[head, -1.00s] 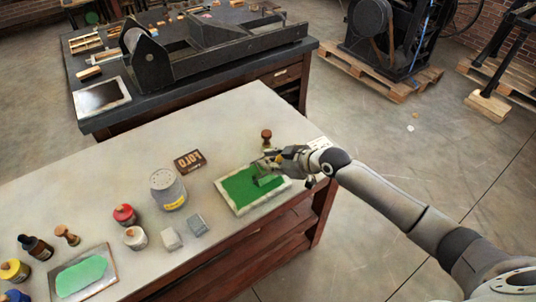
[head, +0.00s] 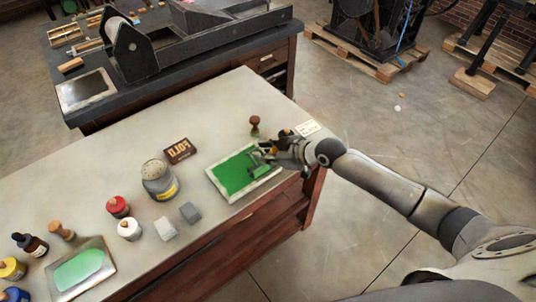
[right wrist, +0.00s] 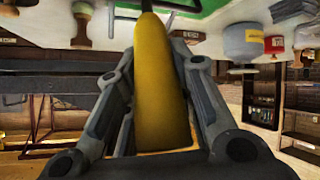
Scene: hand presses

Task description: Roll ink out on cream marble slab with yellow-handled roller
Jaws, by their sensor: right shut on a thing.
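The cream marble slab (head: 256,188) lies near the right end of the pale table, its middle covered with green ink (head: 236,174). My right gripper (head: 272,151) is over the slab's right side, shut on the yellow-handled roller. The roller's yellow handle (right wrist: 160,85) fills the middle of the right wrist view, between the fingers. The roller's drum is small and partly hidden by the gripper in the head view; it appears to be at the ink's right side, but contact is unclear. My left gripper is not in view.
A wooden-handled stamp (head: 255,126) stands behind the slab. A second plate with green (head: 80,270) and several bottles lie farther left. A press bench (head: 190,60) stands behind.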

